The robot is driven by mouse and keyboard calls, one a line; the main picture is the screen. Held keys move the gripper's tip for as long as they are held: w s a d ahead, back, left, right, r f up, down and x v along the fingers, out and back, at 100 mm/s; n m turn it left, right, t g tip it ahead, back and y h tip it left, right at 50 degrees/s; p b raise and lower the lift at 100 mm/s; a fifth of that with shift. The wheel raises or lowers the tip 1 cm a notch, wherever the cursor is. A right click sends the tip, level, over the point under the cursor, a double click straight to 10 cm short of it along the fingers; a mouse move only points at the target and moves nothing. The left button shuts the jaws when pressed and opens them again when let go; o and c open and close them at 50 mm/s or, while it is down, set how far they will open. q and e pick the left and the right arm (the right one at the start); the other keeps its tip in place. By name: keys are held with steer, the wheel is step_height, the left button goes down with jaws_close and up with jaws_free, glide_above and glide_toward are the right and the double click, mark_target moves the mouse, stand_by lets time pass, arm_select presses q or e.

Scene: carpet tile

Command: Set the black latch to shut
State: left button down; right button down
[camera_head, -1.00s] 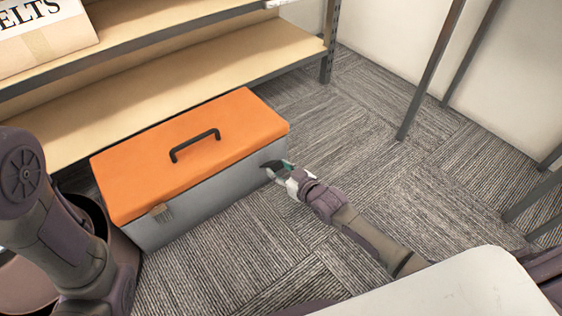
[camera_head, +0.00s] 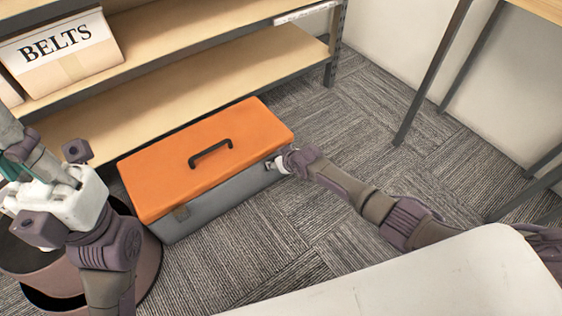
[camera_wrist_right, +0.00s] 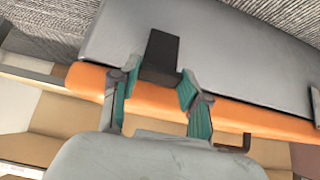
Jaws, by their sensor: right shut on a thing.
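The toolbox has an orange lid (camera_head: 215,150) with a black handle and a grey body (camera_head: 225,203); the lid is down. The black latch (camera_wrist_right: 160,55) shows in the right wrist view as a dark flap over the grey body near the orange lid edge. My right gripper (camera_wrist_right: 157,85) has its teal fingers on either side of the latch, shut on it. In the head view my right gripper (camera_head: 277,164) hides the latch at the box front's right end. A brownish-grey latch (camera_head: 181,212) sits at the left end. My left gripper (camera_head: 15,165) is partly cut off at the left edge.
A shelf unit (camera_head: 190,95) stands behind the toolbox, with a BELTS box (camera_head: 62,50) on it. A round brown bin (camera_head: 148,262) is left of the toolbox. Carpet (camera_head: 400,185) is clear to the right; a white surface (camera_head: 430,280) is in front.

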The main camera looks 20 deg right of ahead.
steer(key=shift+w+a+r+g+h, duration=0.15)
steer(key=shift+w+a+r+g, duration=0.1)
steer(key=shift+w+g, duration=0.2)
steer(key=shift+w+a+r+g+h, duration=0.15)
steer(key=shift+w+r+g, duration=0.15)
steer(key=shift+w, duration=0.25)
steer(key=c, duration=0.6)
jaws_free()
steer(key=shift+f, duration=0.1)
steer(key=shift+o, duration=0.2)
steer(key=shift+g, duration=0.25)
steer(key=shift+f, duration=0.1)
steer(key=shift+s, duration=0.1)
steer(key=shift+s+d+r, duration=0.1)
steer(key=shift+r, duration=0.1)
steer(key=v, duration=1.1)
steer(key=shift+s+r, duration=0.15)
steer(key=shift+r, duration=0.1)
